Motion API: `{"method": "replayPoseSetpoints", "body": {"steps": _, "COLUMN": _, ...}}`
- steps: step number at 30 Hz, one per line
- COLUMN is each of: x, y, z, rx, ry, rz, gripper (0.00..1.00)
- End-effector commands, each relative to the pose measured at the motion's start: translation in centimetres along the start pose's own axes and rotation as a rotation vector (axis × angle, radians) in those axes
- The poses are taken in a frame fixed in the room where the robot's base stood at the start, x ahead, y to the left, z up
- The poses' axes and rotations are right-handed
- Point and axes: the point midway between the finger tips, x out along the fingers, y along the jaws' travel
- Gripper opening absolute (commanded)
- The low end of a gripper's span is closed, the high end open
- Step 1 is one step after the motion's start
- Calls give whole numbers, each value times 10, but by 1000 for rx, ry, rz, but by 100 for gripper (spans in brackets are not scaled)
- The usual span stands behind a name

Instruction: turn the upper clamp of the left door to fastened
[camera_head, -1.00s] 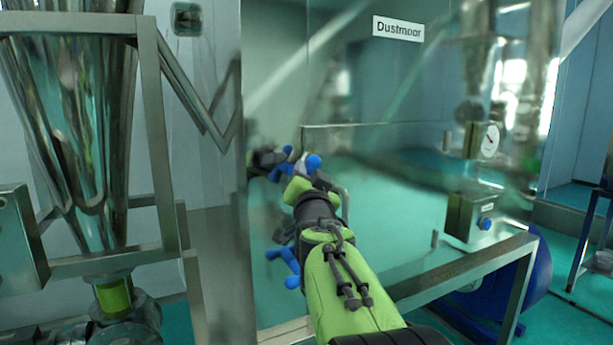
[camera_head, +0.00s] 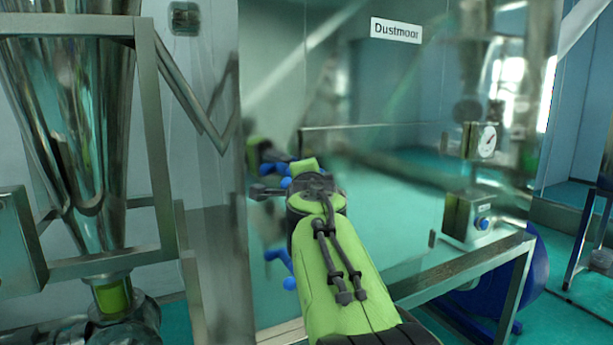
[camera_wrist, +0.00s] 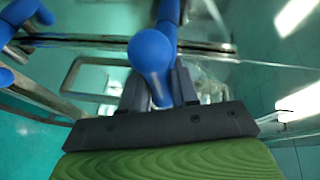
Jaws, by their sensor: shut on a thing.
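The upper clamp of the left door, with its blue handle (camera_head: 286,183), is at the left edge of the glass panel, mostly covered by my gripper (camera_head: 270,190). In the wrist view the blue rounded handle (camera_wrist: 150,55) stands between my two dark fingers (camera_wrist: 158,90), which are shut on it. The clamp's base is hidden, and I cannot tell its exact angle. A lower blue clamp (camera_head: 280,262) shows below, beside my forearm. The left door (camera_head: 380,90) is a clear, reflecting panel with a "Dustmoor" label (camera_head: 396,30).
A shiny steel hopper (camera_head: 75,120) in a metal frame (camera_head: 155,130) stands at the left. A gauge (camera_head: 488,138) and a box with a blue knob (camera_head: 468,217) show at the right. Other blue handle parts (camera_wrist: 20,12) are at the wrist view's upper left.

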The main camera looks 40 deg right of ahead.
Motion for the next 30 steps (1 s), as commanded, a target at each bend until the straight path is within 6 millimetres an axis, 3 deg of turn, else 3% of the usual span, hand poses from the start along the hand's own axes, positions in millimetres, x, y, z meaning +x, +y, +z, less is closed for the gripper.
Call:
{"method": "replayPoseSetpoints", "body": {"steps": 11, "x": 0, "y": 1, "z": 0, "rx": 138, "ry": -31, "rz": 59, "gripper": 0}}
{"method": "replayPoseSetpoints", "body": {"steps": 27, "x": 0, "y": 2, "z": 1, "rx": 159, "ry": -36, "rz": 67, "gripper": 0}}
{"method": "replayPoseSetpoints", "body": {"steps": 28, "x": 0, "y": 2, "z": 1, "rx": 159, "ry": -36, "rz": 67, "gripper": 32}}
{"method": "replayPoseSetpoints", "body": {"steps": 30, "x": 0, "y": 2, "z": 1, "rx": 158, "ry": -36, "rz": 67, "gripper": 43}}
